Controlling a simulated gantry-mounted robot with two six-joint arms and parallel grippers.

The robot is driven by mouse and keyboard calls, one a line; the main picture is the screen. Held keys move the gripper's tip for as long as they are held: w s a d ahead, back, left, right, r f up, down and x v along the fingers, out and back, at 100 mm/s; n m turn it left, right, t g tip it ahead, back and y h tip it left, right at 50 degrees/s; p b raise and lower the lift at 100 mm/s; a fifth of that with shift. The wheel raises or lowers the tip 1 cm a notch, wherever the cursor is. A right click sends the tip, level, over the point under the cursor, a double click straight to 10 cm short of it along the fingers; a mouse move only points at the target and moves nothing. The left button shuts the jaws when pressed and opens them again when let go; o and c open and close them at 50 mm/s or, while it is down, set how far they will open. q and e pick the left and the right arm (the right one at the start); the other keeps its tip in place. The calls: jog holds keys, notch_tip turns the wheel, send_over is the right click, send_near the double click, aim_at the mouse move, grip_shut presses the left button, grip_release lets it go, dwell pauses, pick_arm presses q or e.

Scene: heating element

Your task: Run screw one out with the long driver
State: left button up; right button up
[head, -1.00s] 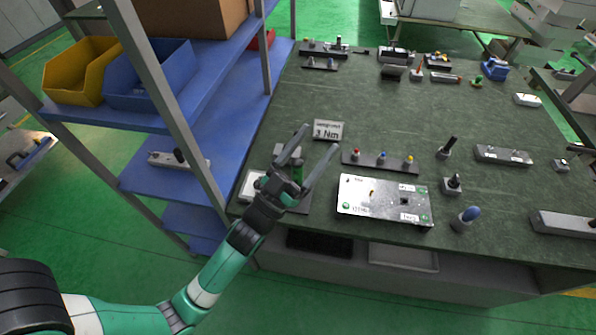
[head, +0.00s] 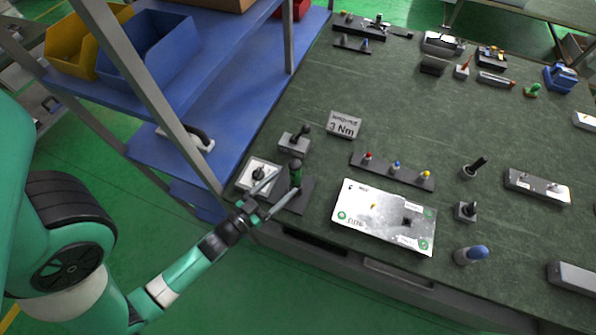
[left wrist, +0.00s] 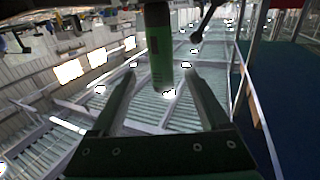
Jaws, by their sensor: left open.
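A driver with a green and black handle (head: 296,174) stands upright on a dark base (head: 300,201) near the table's left front edge. My left gripper (head: 289,180) is open, its two fingers reaching toward the handle from the front left. In the left wrist view, the green and black handle (left wrist: 160,50) shows ahead between the open fingers (left wrist: 160,85), with no clear contact. A light panel (head: 370,225) with printed labels and a dark square opening lies to the right. I cannot tell which screw is screw one. My right gripper is not in view.
A "3 Nm" sign (head: 344,125) and a strip with red, blue and yellow pieces (head: 392,172) stand behind the panel. Small holders (head: 294,142) are close to the driver. A blue shelf rack (head: 215,120) with a metal post borders the left.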

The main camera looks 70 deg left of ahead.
pick_arm(q)
jog(key=x, duration=0.9)
jog(key=shift+w+a+r, duration=0.2)
grip_shut()
